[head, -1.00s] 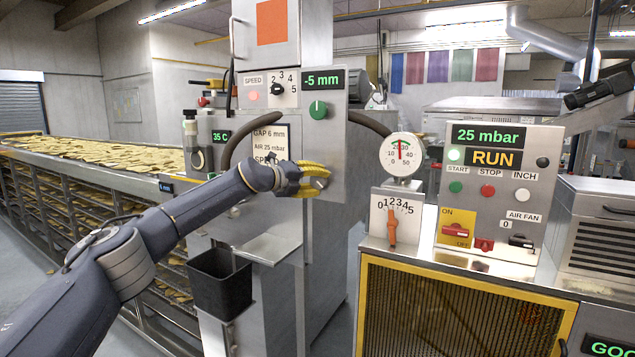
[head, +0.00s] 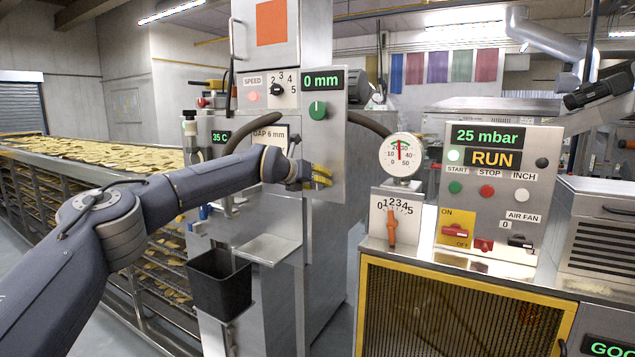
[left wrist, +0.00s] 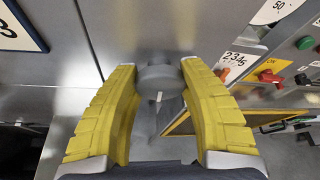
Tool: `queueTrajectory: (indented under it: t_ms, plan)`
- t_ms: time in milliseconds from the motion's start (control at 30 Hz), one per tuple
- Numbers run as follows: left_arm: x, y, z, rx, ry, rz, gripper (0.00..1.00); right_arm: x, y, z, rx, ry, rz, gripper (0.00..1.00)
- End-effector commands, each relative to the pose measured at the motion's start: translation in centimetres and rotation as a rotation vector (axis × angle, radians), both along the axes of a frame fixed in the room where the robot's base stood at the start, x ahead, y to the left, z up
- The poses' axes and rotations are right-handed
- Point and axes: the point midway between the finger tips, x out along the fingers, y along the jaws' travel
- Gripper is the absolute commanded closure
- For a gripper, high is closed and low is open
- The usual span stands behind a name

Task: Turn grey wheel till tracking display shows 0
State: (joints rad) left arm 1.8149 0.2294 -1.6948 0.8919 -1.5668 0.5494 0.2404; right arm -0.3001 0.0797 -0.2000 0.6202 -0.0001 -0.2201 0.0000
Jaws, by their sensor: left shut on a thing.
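The tracking display (head: 322,80) on the steel cabinet reads 0 mm in green. A green knob (head: 317,109) sits below it, its white mark pointing up. My left gripper (head: 320,177) is at the cabinet front below the knob, its yellow fingers against the panel area. In the left wrist view the grey wheel (left wrist: 160,82) lies between the two yellow fingertips, which are shut on its rim. A pale mark on the wheel points toward the bottom of that view. In the head view the gripper hides the wheel. My right gripper is not in view.
A label plate (head: 268,134) is partly hidden behind my left arm. A black bin (head: 219,284) and steel shelf (head: 268,249) are below. To the right stand a dial gauge (head: 403,154) and a control panel (head: 495,190) reading 25 mbar and RUN.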

Motion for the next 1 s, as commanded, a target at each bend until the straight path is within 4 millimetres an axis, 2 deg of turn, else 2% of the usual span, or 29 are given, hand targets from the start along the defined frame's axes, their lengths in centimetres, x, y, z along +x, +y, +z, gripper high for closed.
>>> queueTrajectory:
  t_ms: [33,733,767,1000]
  plan:
    - [-0.14,-0.26,-0.48,0.017,0.0,-0.004,0.87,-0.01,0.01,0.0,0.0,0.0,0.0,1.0]
    - [-0.14,-0.25,-0.73,0.069,-0.025,-0.004,0.87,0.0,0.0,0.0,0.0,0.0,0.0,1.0]
    - [-0.14,-0.25,-0.73,0.069,-0.025,-0.004,0.55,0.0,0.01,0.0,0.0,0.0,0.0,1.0]
    - [-0.08,-0.14,-0.42,0.068,-0.03,-0.002,0.28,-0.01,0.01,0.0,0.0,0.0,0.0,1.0]
